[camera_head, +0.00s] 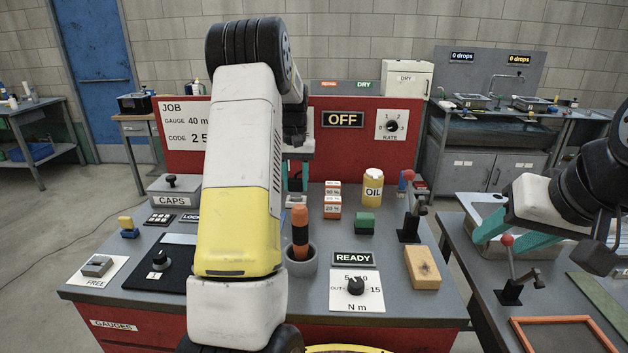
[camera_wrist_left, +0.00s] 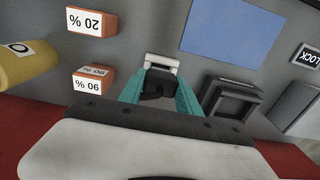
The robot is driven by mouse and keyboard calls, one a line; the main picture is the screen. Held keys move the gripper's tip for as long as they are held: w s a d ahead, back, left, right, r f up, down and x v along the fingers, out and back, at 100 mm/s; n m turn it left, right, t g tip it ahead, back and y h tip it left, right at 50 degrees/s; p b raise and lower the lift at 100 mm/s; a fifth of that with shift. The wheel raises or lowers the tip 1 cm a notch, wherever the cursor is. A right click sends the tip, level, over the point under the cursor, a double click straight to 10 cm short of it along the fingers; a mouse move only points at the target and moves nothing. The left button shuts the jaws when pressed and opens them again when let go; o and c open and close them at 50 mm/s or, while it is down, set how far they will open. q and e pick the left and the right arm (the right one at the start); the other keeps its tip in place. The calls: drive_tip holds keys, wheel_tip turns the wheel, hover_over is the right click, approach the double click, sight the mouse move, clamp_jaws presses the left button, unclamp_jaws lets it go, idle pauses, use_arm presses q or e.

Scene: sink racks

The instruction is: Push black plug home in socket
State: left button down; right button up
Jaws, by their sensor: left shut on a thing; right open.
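My left gripper (camera_head: 296,188) hangs at the back middle of the grey bench, partly hidden behind my own arm. In the left wrist view its teal fingers are closed on the black plug (camera_wrist_left: 158,84). The white socket (camera_wrist_left: 162,63) lies just beyond the plug there, and it shows in the head view (camera_head: 296,201) below the fingers. The plug overlaps the socket's near edge in the wrist view; I cannot tell how deep it sits. My right gripper (camera_head: 508,238) is open and empty over the right-hand bench.
Percent-labelled blocks (camera_head: 332,200) and an OIL bottle (camera_head: 373,188) stand right of the socket. A grey cup with an orange-handled tool (camera_head: 301,235) stands in front.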

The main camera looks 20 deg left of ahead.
sight(296, 179)
use_arm(q)
drive_tip(key=shift+f, duration=1.35)
drive_tip(key=c, duration=0.8)
unclamp_jaws()
drive_tip(key=shift+o, duration=0.2)
drive_tip(key=shift+r, duration=0.15)
wheel_tip(296, 179, up, 6)
drive_tip(key=shift+r, duration=0.8)
